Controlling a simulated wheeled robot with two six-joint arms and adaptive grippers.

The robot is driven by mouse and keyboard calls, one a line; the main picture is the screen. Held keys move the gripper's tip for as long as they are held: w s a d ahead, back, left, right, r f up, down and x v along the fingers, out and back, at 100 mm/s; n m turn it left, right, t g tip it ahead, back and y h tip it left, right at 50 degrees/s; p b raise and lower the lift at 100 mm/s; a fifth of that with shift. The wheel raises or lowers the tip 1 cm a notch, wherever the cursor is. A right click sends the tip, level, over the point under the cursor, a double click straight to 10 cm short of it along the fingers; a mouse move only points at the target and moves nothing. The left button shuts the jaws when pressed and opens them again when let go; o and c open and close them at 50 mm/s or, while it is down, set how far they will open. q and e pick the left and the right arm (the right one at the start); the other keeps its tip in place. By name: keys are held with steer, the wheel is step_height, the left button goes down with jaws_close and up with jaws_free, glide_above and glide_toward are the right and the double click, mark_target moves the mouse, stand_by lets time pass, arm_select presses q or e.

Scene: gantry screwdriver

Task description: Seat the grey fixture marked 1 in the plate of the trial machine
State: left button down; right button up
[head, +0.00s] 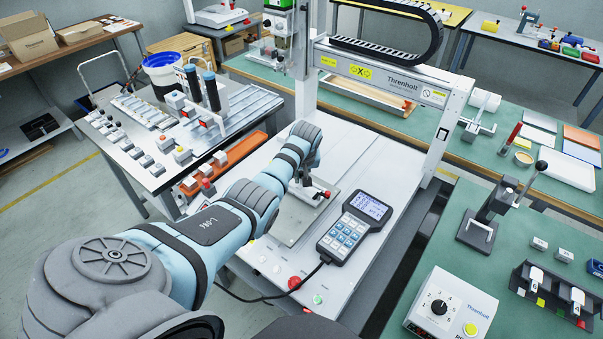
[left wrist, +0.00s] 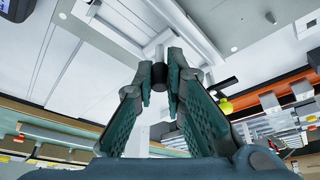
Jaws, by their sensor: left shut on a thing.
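In the head view my left gripper (head: 306,178) points down over the grey plate (head: 289,222) of the trial machine. In the left wrist view its fingers (left wrist: 160,80) are closed around a dark, round knob (left wrist: 158,73). I cannot tell whether the fixture touches the plate or sits fully down. My right gripper is not in view.
A control pendant (head: 354,228) lies right of the plate, its cable running to the front. The machine's gantry (head: 375,75) stands behind. Red and green buttons line the machine's front edge.

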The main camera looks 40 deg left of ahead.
arm_select(q)
steer(key=shift+f+b, duration=0.3)
steer(key=shift+f, duration=0.1)
steer(key=c, duration=1.6)
jaws_free()
steer(key=shift+o, duration=0.2)
steer(key=shift+s, duration=0.1)
steer(key=v, duration=1.2)
